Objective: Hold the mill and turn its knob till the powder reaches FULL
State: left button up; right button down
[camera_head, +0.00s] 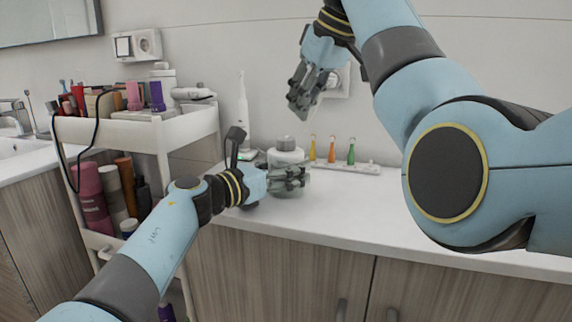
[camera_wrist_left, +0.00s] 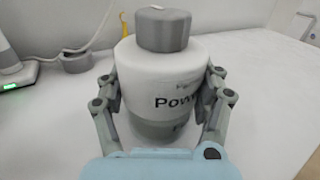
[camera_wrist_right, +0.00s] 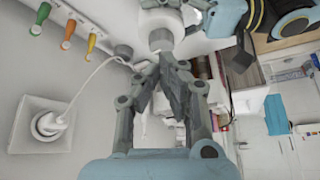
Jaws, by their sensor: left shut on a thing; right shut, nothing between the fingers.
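The mill is a white jar with a grey lower band and a grey knob on top. In the head view the mill (camera_head: 284,157) stands on the counter with its knob (camera_head: 286,143) up. My left gripper (camera_head: 300,178) is shut around its body. In the left wrist view the fingers flank the mill (camera_wrist_left: 150,75), below the knob (camera_wrist_left: 163,29); lettering beginning "Pow" shows, and the mark lower down is mostly hidden. The powder level is not readable. My right gripper (camera_head: 303,97) is shut and empty, above and apart from the mill. The mill (camera_wrist_right: 160,36) shows beyond its fingertips in the right wrist view.
A white cart (camera_head: 185,130) with bottles stands at the left. A toothbrush (camera_head: 243,100) stands behind the mill. A rack (camera_head: 355,166) with orange, yellow and green items lies to its right. The white counter (camera_head: 400,205) is clear at the front right. A wall socket (camera_wrist_right: 43,124) holds a plug.

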jog(key=shift+f, duration=3.15)
jog(key=shift+w+a, duration=0.3)
jog(key=shift+s+a, duration=0.15)
jog(key=shift+s, duration=0.05)
jog(key=shift+s+d, duration=0.2)
jog(key=shift+r, duration=0.25)
notch_tip(320, 180, up, 6)
send_over(293, 152)
jog(key=s+d, duration=0.2)
jog(key=shift+w+a+f, duration=0.2)
jog(key=shift+a, duration=0.05)
